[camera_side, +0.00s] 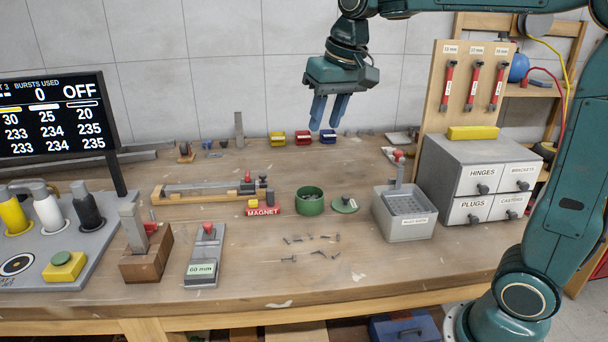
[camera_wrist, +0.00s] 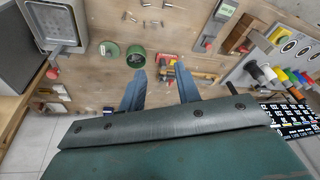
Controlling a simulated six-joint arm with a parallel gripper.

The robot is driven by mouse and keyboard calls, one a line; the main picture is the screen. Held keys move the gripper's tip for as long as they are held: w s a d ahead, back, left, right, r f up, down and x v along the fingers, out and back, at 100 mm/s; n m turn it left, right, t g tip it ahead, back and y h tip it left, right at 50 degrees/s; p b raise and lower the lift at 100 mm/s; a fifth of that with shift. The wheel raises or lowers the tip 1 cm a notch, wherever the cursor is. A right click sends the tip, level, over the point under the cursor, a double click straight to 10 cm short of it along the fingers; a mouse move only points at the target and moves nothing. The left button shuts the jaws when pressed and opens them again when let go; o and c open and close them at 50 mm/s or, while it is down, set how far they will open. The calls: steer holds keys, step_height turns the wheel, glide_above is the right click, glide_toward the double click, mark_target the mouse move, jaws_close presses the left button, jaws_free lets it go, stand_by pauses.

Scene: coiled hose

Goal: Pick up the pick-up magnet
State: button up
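The red MAGNET label (camera_side: 262,211) is on the bench, left of the green round tin. Right behind it stand a small yellow block (camera_side: 253,203) and a dark upright piece (camera_side: 270,197), likely the pick-up magnet; it is too small to be certain. The label also shows in the wrist view (camera_wrist: 167,57), just beyond my fingertips and partly obscured by small parts. My gripper (camera_side: 325,126) hangs high above the back of the bench, fingers pointing down and apart. In the wrist view my gripper (camera_wrist: 162,76) has nothing between its blue fingers.
The green tin (camera_side: 309,202) and its lid (camera_side: 345,205) sit right of the label. A wooden rail fixture (camera_side: 205,192) lies to the left. A grey parts bin (camera_side: 404,225) stands farther right. Several loose screws (camera_side: 318,254) lie in front. Coloured bins (camera_side: 303,138) line the back.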

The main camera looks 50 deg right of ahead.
steer(key=w+d+f+m+g, duration=0.1)
steer(key=w+d+f+m, duration=0.2)
steer(key=w, duration=1)
steer(key=m+g, duration=0.2)
glide_above(270, 189)
step_height(270, 189, down, 14)
steer(key=shift+d+f, duration=0.15)
steer(key=shift+f, duration=4.1)
steer(key=shift+f, duration=2.6)
steer(key=shift+w+r, duration=0.1)
jaws_close()
